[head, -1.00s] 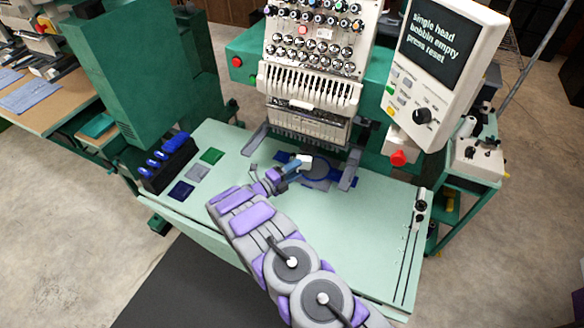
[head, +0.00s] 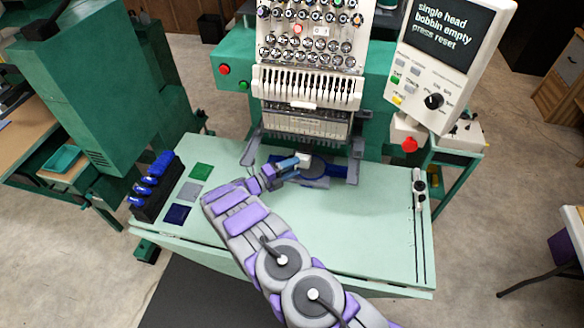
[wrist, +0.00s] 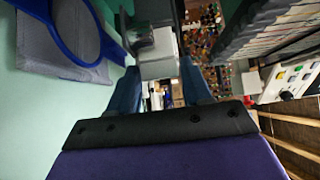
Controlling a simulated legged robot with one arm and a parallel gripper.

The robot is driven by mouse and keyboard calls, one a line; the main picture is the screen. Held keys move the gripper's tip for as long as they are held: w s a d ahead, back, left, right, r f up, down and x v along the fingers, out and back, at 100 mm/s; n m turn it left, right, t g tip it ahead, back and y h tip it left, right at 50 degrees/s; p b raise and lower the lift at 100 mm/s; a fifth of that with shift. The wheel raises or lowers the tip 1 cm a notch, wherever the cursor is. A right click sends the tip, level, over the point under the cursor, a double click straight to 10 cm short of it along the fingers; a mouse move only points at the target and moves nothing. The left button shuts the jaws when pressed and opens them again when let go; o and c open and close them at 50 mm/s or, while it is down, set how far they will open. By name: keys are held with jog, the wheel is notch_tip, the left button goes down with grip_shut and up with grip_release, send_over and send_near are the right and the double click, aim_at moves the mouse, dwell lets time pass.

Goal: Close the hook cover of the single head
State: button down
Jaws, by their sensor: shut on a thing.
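The single head (head: 308,85) is the white multi-needle unit of a green embroidery machine, above a pale green table. My gripper (head: 297,164) is under the needles, with blue fingers shut on a small white block (head: 304,158). In the wrist view the block (wrist: 160,55) sits between the fingertips of my gripper (wrist: 161,75). Whether this block belongs to the hook cover I cannot tell; no cover is clearly visible. A blue round hoop with grey cloth (head: 318,171) lies beside and partly behind my gripper; it also shows in the wrist view (wrist: 55,62).
A control panel (head: 450,65) reads "single head bobbin empty press reset". A red button (head: 410,145) is below it. Blue spools in a black rack (head: 155,187) and several colored cloth squares (head: 190,190) are at the table's left. The table's right-hand middle (head: 375,225) is clear.

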jog(key=shift+w+a+r, duration=0.1)
jog(key=shift+a+r, duration=0.05)
jog(key=shift+a, duration=0.05)
jog(key=c, duration=0.8)
grip_release()
jog(key=shift+c, duration=0.2)
jog(key=shift+a, duration=0.1)
jog(key=p+v, duration=0.2)
jog(key=v, duration=1.5)
jog(key=shift+a, duration=0.2)
jog(key=shift+s, duration=0.2)
